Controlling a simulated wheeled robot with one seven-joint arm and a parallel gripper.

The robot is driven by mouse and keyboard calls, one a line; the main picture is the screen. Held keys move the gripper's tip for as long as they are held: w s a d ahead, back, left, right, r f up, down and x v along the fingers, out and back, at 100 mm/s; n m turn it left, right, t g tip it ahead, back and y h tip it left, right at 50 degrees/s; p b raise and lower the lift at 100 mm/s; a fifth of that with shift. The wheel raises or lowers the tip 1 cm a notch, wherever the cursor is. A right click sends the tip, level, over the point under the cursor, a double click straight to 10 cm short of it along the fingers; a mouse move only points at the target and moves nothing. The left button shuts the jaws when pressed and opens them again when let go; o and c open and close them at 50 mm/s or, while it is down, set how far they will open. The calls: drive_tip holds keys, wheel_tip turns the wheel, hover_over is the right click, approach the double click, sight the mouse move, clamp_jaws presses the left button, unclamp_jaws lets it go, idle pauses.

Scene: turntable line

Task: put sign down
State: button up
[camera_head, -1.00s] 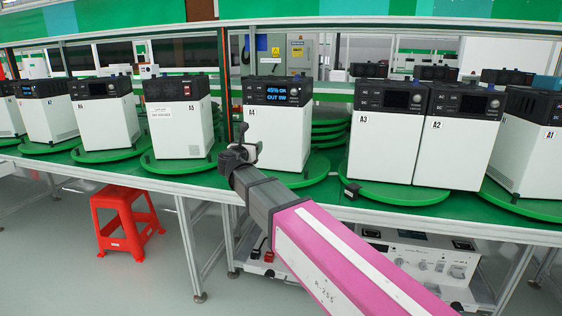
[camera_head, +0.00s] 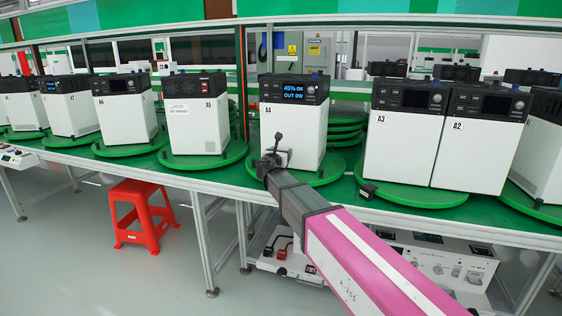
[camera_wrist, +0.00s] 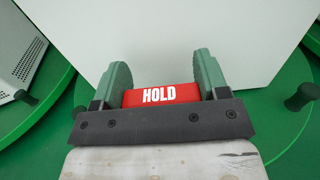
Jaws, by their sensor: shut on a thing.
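A red sign (camera_wrist: 161,95) with the white word HOLD sits between the green fingers in the wrist view. My gripper (camera_wrist: 161,83) is shut on it. In the head view my gripper (camera_head: 274,155) is in front of the lower left part of the white unit A4 (camera_head: 292,130), which has a lit blue display. A4 stands on a green turntable (camera_head: 325,174). A large white face fills the area beyond the fingers in the wrist view. The sign cannot be made out in the head view, and I cannot tell whether it touches anything.
Unit A5 (camera_head: 195,125) stands left of A4, and units A3 (camera_head: 395,150) and A2 (camera_head: 470,155) stand right, on turntables. A dark knob (camera_wrist: 301,97) stands at the right in the wrist view. A red stool (camera_head: 140,212) is on the floor at left.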

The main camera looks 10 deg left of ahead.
drive_tip(key=shift+f, duration=1.6)
drive_tip(key=shift+f, duration=0.1)
drive_tip(key=o, duration=1)
drive_tip(key=shift+c, duration=0.2)
drive_tip(key=shift+s, duration=0.2)
drive_tip(key=s, duration=1.1)
drive_tip(key=shift+s+a, duration=0.35)
drive_tip(key=shift+a, duration=0.1)
